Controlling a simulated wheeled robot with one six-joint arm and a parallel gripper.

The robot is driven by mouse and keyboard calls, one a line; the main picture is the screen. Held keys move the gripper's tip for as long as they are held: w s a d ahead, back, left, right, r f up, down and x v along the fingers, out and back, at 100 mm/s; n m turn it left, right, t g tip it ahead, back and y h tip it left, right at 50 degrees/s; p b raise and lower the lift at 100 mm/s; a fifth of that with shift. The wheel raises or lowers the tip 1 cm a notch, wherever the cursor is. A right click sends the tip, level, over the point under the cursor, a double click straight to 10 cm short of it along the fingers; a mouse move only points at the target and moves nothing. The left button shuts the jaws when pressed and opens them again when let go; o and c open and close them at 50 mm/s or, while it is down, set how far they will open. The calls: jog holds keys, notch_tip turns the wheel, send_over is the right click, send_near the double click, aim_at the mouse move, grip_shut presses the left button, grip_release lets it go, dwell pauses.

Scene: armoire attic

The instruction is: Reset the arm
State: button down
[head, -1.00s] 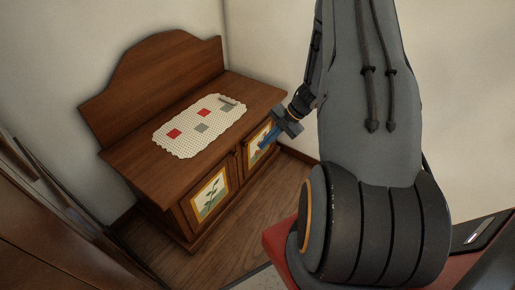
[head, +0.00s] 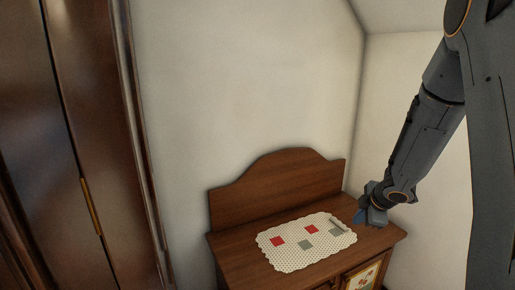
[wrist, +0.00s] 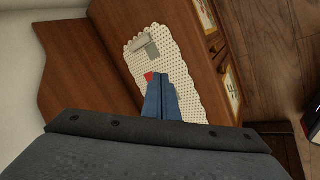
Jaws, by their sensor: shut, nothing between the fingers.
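In the wrist view the blue fingers of my gripper (wrist: 161,98) lie together, in front of the white mat in the picture. My grey arm comes down from the upper right of the head view. How high the fingers are above the cabinet is hard to tell.
The wooden cabinet (head: 225,246) has a curved backboard and painted doors. A scalloped white mat (head: 290,258) with red and grey squares lies on it, a small grey bar (head: 337,225) at its right edge. A tall dark wardrobe (head: 95,120) stands left. Walls meet behind the cabinet.

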jog(key=s+a+r+m+g+h, duration=0.1)
jog(key=s+a+r+m+h, duration=0.2)
jog(key=s+a+r+m, duration=0.45)
jog(key=s+a+r+m+g+y, duration=0.1)
jog(key=s+a+r+m+g, duration=0.1)
jog(key=s+a, duration=0.5)
jog(key=s+a+r+m+g+y, duration=0.1)
jog(key=s+a+r+m+g, duration=0.2)
jog(key=s, duration=0.9)
jog(key=s+a+r+m+g+y, duration=0.1)
jog(key=s+a+r, duration=0.1)
jog(key=s+a, duration=0.55)
jog(key=s+d+r+m+p, duration=0.1)
jog(key=d+r+p, duration=0.7)
jog(key=p, duration=0.8)
jog(key=shift+d+r+m+h+p, duration=0.15)
jog(key=shift+d+m+h+p, duration=0.3)
jog(key=shift+d, duration=0.7)
